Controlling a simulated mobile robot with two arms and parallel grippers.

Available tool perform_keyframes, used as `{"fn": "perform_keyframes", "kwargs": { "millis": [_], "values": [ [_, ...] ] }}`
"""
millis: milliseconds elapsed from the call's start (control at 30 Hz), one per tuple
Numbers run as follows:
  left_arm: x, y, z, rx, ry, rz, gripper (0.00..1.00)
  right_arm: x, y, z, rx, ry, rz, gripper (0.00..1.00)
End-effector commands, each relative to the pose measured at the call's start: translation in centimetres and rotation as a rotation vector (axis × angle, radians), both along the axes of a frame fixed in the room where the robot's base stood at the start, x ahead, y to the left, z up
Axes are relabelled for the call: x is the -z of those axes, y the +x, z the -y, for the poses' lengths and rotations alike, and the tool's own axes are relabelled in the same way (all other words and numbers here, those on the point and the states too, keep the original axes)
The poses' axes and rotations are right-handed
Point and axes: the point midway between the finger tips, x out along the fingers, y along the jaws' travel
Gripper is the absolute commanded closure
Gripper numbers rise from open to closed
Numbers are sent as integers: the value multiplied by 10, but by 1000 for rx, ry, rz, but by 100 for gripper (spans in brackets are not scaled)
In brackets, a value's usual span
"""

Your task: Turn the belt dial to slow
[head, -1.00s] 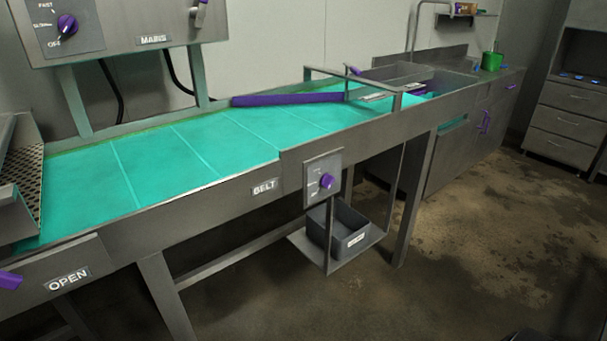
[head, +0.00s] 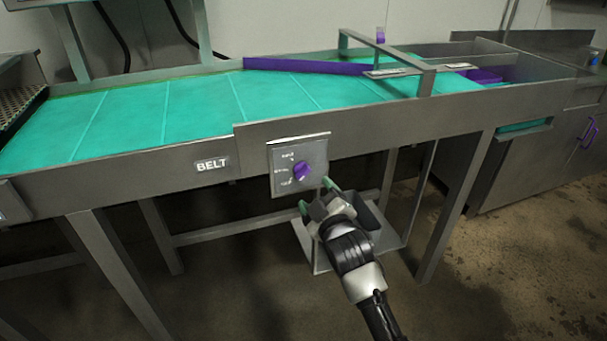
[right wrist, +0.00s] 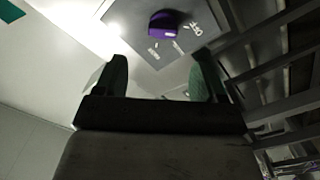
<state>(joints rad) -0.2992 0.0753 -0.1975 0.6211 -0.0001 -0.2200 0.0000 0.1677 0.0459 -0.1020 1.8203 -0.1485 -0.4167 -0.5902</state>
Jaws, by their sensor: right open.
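The belt dial (head: 303,171) is a purple knob on a grey square plate (head: 284,157) with small white markings, set on the front of the conveyor to the right of the "BELT" label (head: 211,165). The markings are too small to read surely. My right gripper (head: 315,194) is open and empty, just below and to the right of the dial. In the right wrist view the dial (right wrist: 163,23) shows ahead of the two green-padded fingers (right wrist: 158,75), apart from them. My left gripper is not in view.
The teal conveyor belt (head: 130,112) runs across above the dial, with a purple guide bar (head: 300,66) on it. Metal legs (head: 118,272) stand under the conveyor.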

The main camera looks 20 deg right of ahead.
Motion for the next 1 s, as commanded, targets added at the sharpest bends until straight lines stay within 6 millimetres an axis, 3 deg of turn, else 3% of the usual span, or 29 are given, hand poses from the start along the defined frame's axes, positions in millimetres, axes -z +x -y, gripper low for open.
{"fn": "perform_keyframes", "kwargs": {
  "millis": [300,500,700,967,1000],
  "values": [
    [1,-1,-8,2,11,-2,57,0,59,-2,-1,2,-1,30],
    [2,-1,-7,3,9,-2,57,1,87,-3,-1,3,-2,30],
    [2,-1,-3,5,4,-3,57,1,99,-4,-1,2,-3,30],
    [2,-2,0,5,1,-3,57,1,100,-4,-1,3,-3,30],
    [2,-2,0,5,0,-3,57,1,99,-4,-1,3,-3,34]
  ]
}}
